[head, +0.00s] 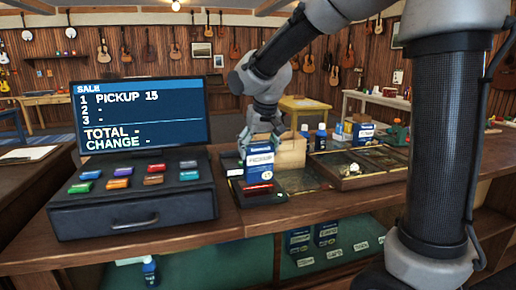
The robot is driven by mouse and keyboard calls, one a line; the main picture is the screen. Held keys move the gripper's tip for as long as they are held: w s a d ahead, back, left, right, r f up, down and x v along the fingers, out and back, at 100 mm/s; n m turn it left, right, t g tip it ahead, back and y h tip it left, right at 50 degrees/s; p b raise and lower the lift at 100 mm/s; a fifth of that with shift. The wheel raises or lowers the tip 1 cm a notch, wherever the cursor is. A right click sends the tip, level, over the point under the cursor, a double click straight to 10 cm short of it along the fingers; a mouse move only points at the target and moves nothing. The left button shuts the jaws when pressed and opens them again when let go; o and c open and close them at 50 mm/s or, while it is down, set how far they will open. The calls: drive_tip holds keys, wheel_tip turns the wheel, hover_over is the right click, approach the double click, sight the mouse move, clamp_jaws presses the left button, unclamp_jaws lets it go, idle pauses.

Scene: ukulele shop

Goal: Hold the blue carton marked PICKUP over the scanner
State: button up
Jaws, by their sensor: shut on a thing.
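The blue and white carton marked PICKUP (259,168) stands upright in the head view, right of the till. My gripper (262,142) is above and behind it, shut on it near its top. The carton is over the dark scanner (272,197), whose red window (258,188) shows just below the carton's lower edge. I cannot tell whether there is a gap between them. The till screen (143,115) reads SALE, with PICKUP 15 on line 1; lines 2 and 3, TOTAL and CHANGE show dashes.
The till (132,205) with coloured keys stands left of the carton. A wooden compartment tray (365,178) lies to the right. A pale wooden box (292,151) and several small bottles and cartons stand behind. More cartons (327,234) sit on the shelf below the counter.

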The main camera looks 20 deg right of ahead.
wheel_tip(320, 180, up, 9)
idle(0.5)
